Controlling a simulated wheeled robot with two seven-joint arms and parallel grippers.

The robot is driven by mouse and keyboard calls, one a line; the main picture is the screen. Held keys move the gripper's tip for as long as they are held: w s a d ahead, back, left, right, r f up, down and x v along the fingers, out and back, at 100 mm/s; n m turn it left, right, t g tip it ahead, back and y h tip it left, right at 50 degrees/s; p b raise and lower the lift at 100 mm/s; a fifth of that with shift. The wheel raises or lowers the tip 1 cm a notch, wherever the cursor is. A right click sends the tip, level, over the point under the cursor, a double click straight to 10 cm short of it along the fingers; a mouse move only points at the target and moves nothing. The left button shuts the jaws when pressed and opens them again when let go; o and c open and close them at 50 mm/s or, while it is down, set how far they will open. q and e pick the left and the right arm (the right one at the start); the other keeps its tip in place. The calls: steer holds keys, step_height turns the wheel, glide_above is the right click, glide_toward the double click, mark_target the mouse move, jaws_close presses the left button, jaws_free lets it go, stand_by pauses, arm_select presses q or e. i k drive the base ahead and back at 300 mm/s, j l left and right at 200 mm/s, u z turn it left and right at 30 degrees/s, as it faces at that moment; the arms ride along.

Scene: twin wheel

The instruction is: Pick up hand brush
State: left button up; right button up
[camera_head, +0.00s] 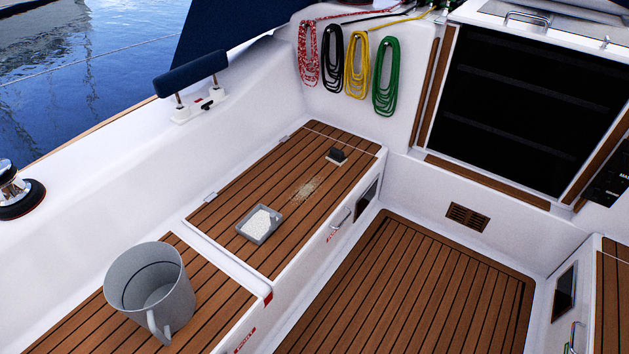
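A small dark block-like item (337,156), which looks like the hand brush, lies on the slatted wooden bench (230,200) near its far end. It is small in the picture, so its bristles and handle cannot be made out clearly. Neither of my grippers is in the head view, and nothing touches the brush.
A pale patch of debris (305,189) lies nearer than the brush. A grey tray (243,233) with white material sits closer still. A large grey bucket (180,300) stands on the near bench. Coiled ropes (357,65) hang behind. The cockpit floor (420,280) is clear.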

mark_target(337, 156)
steer(key=i+l+u, duration=0.1)
steer(key=u, duration=0.65)
steer(key=i+l+u, duration=0.2)
steer(key=l+u, duration=0.15)
steer(key=l, duration=0.15)
steer(key=i+l+u, duration=0.15)
steer(key=l+u, duration=0.2)
steer(key=l, duration=0.2)
steer(key=l+u, duration=0.3)
steer(key=l, duration=0.25)
